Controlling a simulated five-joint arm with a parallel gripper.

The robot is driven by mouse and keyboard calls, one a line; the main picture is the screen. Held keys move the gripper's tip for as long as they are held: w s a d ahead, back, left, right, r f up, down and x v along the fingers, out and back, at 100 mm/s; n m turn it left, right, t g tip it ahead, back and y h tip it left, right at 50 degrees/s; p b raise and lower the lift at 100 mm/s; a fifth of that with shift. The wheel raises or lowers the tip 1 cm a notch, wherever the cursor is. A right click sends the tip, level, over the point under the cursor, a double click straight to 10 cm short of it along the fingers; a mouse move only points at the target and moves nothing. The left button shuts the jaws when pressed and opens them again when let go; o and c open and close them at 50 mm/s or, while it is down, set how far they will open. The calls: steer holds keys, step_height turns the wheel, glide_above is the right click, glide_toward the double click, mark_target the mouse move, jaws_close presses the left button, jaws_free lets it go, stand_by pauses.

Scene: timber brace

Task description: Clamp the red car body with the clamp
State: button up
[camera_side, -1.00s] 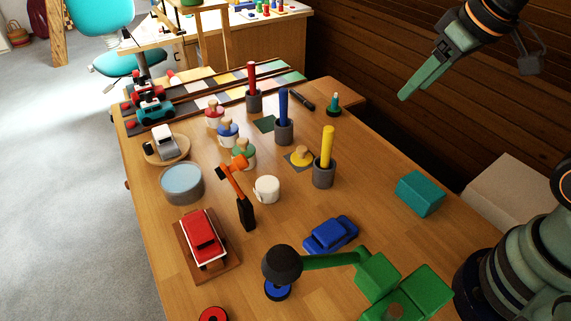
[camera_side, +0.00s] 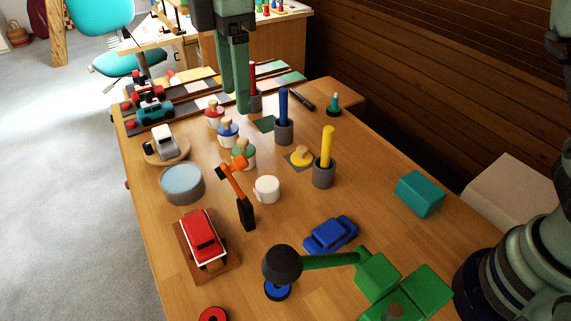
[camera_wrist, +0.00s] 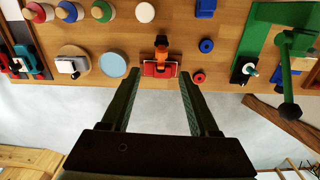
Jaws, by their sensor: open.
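The red car body (camera_side: 203,238), with a white lower edge, sits on a brown board at the front left of the table. An orange-and-black device, which looks like the clamp (camera_side: 236,182), stands at the board's far right corner, orange arm raised. In the wrist view the car body (camera_wrist: 160,70) lies close by the clamp (camera_wrist: 161,46); whether they touch is unclear. My gripper (camera_side: 236,99) is open and empty, high up, with its fingers pointing down. In the wrist view its fingers (camera_wrist: 160,75) appear on either side of the car body, well apart from it.
A green fixture (camera_side: 375,275) with a black-ball lever stands at front right. A blue car body (camera_side: 330,235), a white cup (camera_side: 267,189), a pale blue round container (camera_side: 182,184) and peg holders (camera_side: 324,172) surround the clamp.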

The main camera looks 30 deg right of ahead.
mark_target(238, 159)
steer(key=shift+n, duration=0.3)
steer(key=f, duration=0.8)
steer(key=a+f, duration=0.1)
steer(key=f, duration=0.3)
steer(key=shift+s+a+f, duration=0.1)
steer(key=shift+f, duration=0.15)
jaws_close()
steer(key=shift+r, duration=0.1)
stand_by(0.7)
